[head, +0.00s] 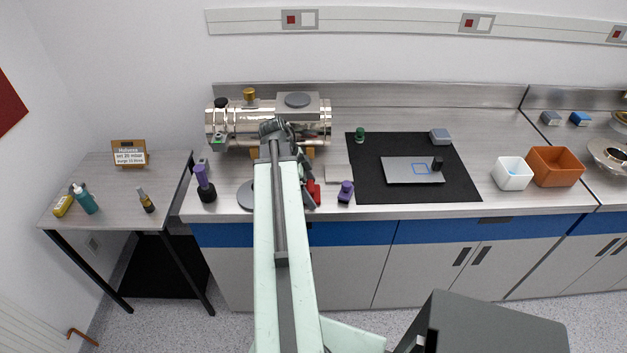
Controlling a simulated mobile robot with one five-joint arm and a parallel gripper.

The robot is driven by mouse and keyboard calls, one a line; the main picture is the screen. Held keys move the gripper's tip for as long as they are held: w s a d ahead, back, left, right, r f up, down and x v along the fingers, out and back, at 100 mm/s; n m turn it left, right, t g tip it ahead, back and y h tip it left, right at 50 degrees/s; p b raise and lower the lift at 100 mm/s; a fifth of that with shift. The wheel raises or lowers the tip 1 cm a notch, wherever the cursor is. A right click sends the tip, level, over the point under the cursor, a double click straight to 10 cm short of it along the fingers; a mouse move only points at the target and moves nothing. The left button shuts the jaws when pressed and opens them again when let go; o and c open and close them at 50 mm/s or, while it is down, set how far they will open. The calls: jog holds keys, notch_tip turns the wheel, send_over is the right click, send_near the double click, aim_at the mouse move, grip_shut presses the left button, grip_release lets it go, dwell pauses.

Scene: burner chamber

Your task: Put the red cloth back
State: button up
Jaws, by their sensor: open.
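A small red piece, which looks like the red cloth (315,193), shows on the steel counter (226,180) just right of my arm's end. It is partly hidden, so its full shape and what it rests on cannot be told. My gripper (307,178) is over the counter right beside the red piece, in front of the shiny metal cylinder (222,122). It is open, though my arm covers much of it. I cannot tell whether it touches the red piece.
A purple-topped object (346,190) stands close right, and a purple-handled item (203,184) stands left. A black mat (375,187) holds a grey plate (400,172). White (511,175) and orange (555,167) bins stand further right. A side table (110,190) with bottles stands left.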

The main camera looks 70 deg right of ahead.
jog(key=shift+r+p, duration=0.5)
jog(key=shift+r, duration=0.05)
jog(key=p+v, duration=1)
jog(key=v, duration=0.1)
jog(key=shift+w, duration=0.2)
